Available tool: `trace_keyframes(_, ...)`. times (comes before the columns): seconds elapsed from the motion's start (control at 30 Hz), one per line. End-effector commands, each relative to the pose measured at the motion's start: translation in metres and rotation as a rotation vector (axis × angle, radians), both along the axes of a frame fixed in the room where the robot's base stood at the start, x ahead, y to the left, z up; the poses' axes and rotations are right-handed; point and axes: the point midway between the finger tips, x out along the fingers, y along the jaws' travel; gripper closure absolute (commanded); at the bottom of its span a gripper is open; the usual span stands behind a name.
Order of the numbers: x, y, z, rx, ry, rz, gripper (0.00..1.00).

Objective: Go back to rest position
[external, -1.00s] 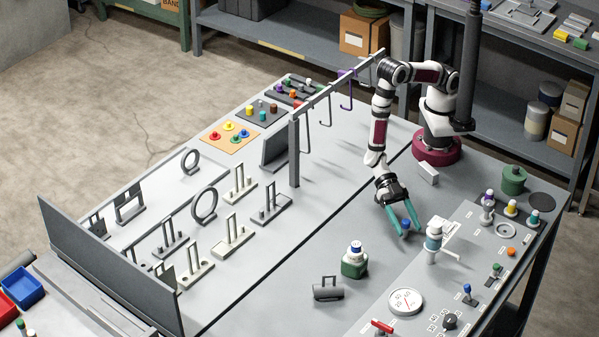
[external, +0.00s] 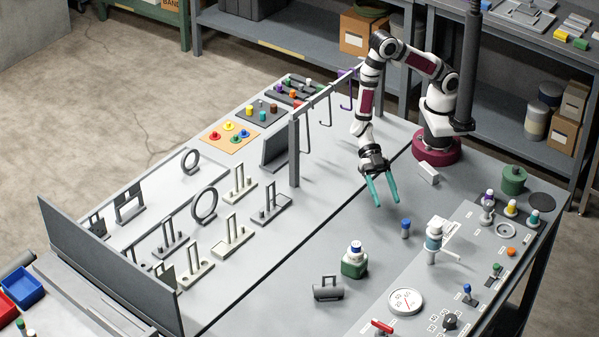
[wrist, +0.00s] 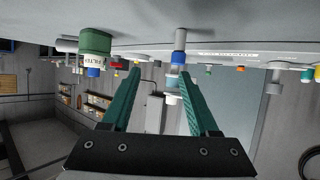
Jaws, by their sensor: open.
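My gripper (external: 386,204) is open and empty, its two teal fingers apart and pointing down above the grey table (external: 330,240). It also shows in the wrist view (wrist: 159,72), with nothing held between the fingers. My arm is bent, its elbow raised over the back of the table. A small blue-topped grey piece (external: 405,228) stands upright on the table, right of and below my fingertips in the external view, apart from them.
A hook rail (external: 330,88) is left of my arm. A valve fitting (external: 434,240) and control panel are right. The table strip left of the jar is clear.

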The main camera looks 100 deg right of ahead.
Motion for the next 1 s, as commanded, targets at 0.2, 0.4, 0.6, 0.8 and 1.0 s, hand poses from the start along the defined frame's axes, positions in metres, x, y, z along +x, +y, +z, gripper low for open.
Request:
trace_keyframes(0.2, 0.158, -0.064, 0.108, -0.198, -0.161, -0.715, 0.39)
trace_keyframes(0.4, 0.156, -0.211, 0.232, -0.205, 0.128, -1.532, 0.39)
trace_keyframes(0.6, -0.01, -0.29, 0.178, -0.519, 0.786, -1.881, 0.39)
trace_keyframes(0.8, -0.109, -0.277, 0.156, -0.697, 1.189, -1.859, 0.39)
trace_keyframes(1.0, -0.109, -0.277, 0.156, -0.697, 1.189, -1.859, 0.39)
